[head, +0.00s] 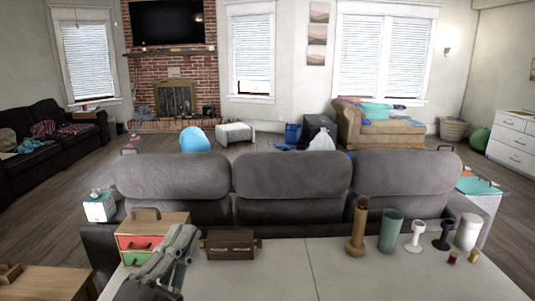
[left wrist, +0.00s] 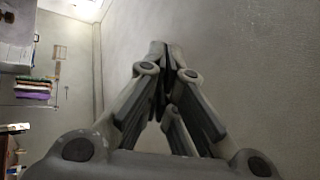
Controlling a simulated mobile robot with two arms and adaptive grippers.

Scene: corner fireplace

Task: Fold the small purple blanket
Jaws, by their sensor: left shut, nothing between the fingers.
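I cannot pick out a small purple blanket for certain. In the head view a dark reddish-purple patterned cloth (head: 42,129) lies on the black sofa at the far left, too small to identify. In the left wrist view, turned sideways, a stack of folded cloths (left wrist: 33,87) with a purple layer sits on a shelf, far from the gripper. My left gripper (head: 185,236) is low in the head view, above the white table, far from both cloths. Its fingers meet at the tips and are empty, as the left wrist view (left wrist: 164,62) shows. My right gripper is not in view.
A white table (head: 335,275) lies in front, bearing a drawer box (head: 150,237), a brown wooden box (head: 231,243) and several cups and holders on the right. A grey sofa (head: 290,178) stands just behind it. Open wood floor lies beyond, with a blue ball (head: 195,139).

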